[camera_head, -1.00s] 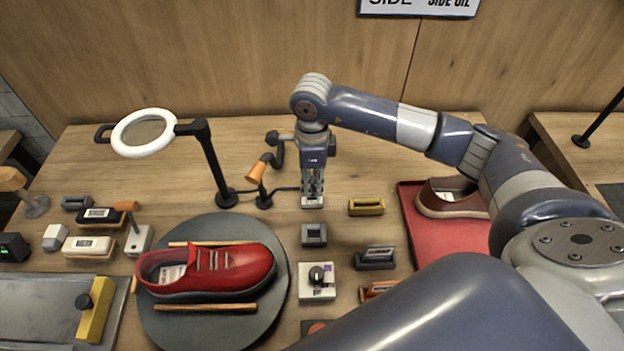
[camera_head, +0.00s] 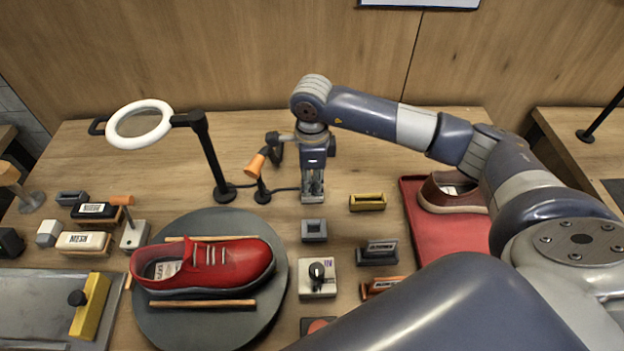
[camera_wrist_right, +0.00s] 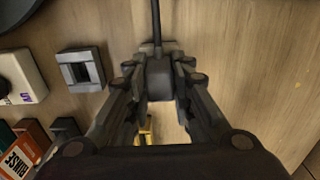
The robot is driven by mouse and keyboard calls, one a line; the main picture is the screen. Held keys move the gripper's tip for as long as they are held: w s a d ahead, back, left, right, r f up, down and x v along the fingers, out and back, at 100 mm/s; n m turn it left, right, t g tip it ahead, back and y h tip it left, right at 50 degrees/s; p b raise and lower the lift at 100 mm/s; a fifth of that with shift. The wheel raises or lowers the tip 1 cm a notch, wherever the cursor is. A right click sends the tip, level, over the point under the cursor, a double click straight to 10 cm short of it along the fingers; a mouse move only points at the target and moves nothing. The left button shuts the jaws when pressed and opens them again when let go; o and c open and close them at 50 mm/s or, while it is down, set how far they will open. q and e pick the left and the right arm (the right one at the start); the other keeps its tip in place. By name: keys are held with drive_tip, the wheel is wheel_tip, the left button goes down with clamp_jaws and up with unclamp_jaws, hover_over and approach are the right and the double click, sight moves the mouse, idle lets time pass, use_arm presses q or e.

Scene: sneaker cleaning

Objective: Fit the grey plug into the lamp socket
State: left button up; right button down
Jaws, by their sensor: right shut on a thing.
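The grey plug (camera_wrist_right: 158,80) is between the fingers of my right gripper (camera_wrist_right: 157,95), with its dark cable running away from it. In the head view my right gripper (camera_head: 312,189) points down, low at the table behind the socket, and is shut on the plug. The plug is mostly hidden by the fingers there. The lamp socket, a small grey block with a square recess (camera_head: 314,230), lies in front of the gripper, apart from it. In the wrist view the socket (camera_wrist_right: 80,70) is to the left of the plug. My left gripper is not in view.
The ring lamp (camera_head: 140,124) stands behind the turntable (camera_head: 190,334) with the red shoe (camera_head: 215,266). A white knob box (camera_head: 318,283) is in front of the socket. A yellow holder (camera_head: 367,202) is right of the gripper; a red tray (camera_head: 430,250) lies beyond it.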

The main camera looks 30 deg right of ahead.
sight(312, 180)
drive_tip(key=shift+f, duration=0.2)
drive_tip(key=c, duration=1.3)
unclamp_jaws()
drive_tip(key=shift+r, duration=0.15)
wheel_tip(312, 180, up, 12)
drive_tip(key=shift+f, duration=0.1)
